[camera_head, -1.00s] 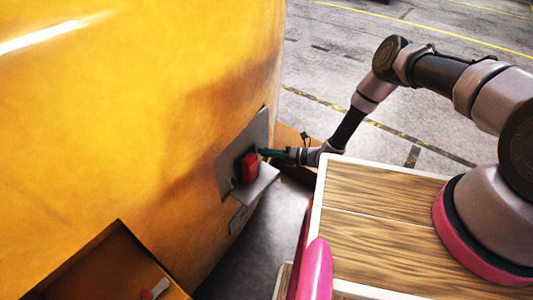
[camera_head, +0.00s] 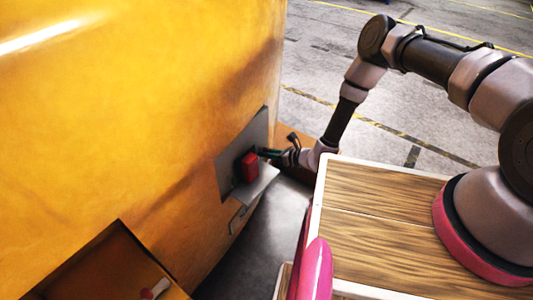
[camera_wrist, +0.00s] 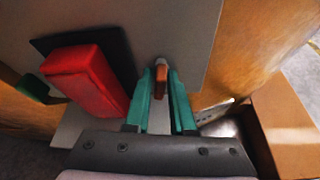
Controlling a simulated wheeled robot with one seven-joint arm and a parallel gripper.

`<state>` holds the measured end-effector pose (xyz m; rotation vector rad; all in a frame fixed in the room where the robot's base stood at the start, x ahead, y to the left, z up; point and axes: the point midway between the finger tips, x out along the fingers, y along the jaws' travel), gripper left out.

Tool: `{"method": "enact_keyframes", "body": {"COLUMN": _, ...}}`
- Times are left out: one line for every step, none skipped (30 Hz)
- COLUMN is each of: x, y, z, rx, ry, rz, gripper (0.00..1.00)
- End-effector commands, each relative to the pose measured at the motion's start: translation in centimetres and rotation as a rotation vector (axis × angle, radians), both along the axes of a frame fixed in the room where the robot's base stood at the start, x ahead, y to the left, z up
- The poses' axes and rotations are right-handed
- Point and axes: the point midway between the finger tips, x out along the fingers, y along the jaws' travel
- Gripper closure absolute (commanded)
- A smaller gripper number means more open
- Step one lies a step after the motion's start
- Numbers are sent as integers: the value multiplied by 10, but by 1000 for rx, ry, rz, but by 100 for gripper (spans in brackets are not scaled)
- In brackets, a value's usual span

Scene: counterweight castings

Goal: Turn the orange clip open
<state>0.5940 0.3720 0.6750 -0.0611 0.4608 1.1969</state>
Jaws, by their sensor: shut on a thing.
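The orange clip (camera_wrist: 161,75) is small and sits against the grey metal plate (camera_wrist: 190,30) in the wrist view. My gripper (camera_wrist: 162,82) has two green fingers, one on each side of the clip, and is shut on it. In the head view my gripper (camera_head: 262,152) reaches the plate (camera_head: 228,160) on the yellow casting, just right of a red block. The clip cannot be made out in the head view. Much of its lower part is hidden between the fingers.
The red block (camera_wrist: 85,80) on a dark backing stands close left of my fingers; it also shows in the head view (camera_head: 249,166). A metal ledge (camera_head: 257,187) juts out below it. A brown box (camera_wrist: 285,120) lies right of my gripper.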

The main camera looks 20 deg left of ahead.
Motion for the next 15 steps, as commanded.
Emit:
{"method": "enact_keyframes", "body": {"x": -1, "y": -1, "z": -1, "rx": -15, "ry": -29, "rz": 1, "gripper": 100}}
{"method": "enact_keyframes", "body": {"x": -1, "y": 0, "z": -1, "rx": -21, "ry": -46, "rz": 1, "gripper": 100}}
{"method": "enact_keyframes", "body": {"x": -1, "y": 0, "z": -1, "rx": -30, "ry": -67, "rz": 1, "gripper": 100}}
{"method": "enact_keyframes", "body": {"x": -1, "y": -1, "z": -1, "rx": -37, "ry": -82, "rz": 1, "gripper": 100}}
{"method": "enact_keyframes", "body": {"x": -1, "y": -1, "z": -1, "rx": -42, "ry": -96, "rz": 1, "gripper": 100}}
{"method": "enact_keyframes", "body": {"x": -1, "y": -1, "z": -1, "rx": -49, "ry": -112, "rz": 0, "gripper": 100}}
{"method": "enact_keyframes", "body": {"x": -1, "y": -1, "z": -1, "rx": -54, "ry": -124, "rz": 0, "gripper": 100}}
{"method": "enact_keyframes", "body": {"x": -1, "y": -1, "z": -1, "rx": -58, "ry": -135, "rz": 1, "gripper": 100}}
{"method": "enact_keyframes", "body": {"x": -1, "y": -1, "z": -1, "rx": -63, "ry": -148, "rz": 1, "gripper": 100}}
{"method": "enact_keyframes", "body": {"x": -1, "y": -1, "z": -1, "rx": -67, "ry": -156, "rz": 1, "gripper": 100}}
{"method": "enact_keyframes", "body": {"x": 0, "y": -1, "z": -1, "rx": -70, "ry": -163, "rz": 0, "gripper": 100}}
{"method": "enact_keyframes", "body": {"x": 0, "y": -1, "z": -1, "rx": -74, "ry": -172, "rz": 0, "gripper": 100}}
{"method": "enact_keyframes", "body": {"x": 0, "y": -1, "z": -1, "rx": -75, "ry": -178, "rz": -1, "gripper": 100}}
{"method": "enact_keyframes", "body": {"x": 0, "y": -1, "z": -1, "rx": -77, "ry": -182, "rz": -1, "gripper": 100}}
{"method": "enact_keyframes", "body": {"x": 0, "y": -1, "z": -1, "rx": -79, "ry": -186, "rz": -1, "gripper": 100}}
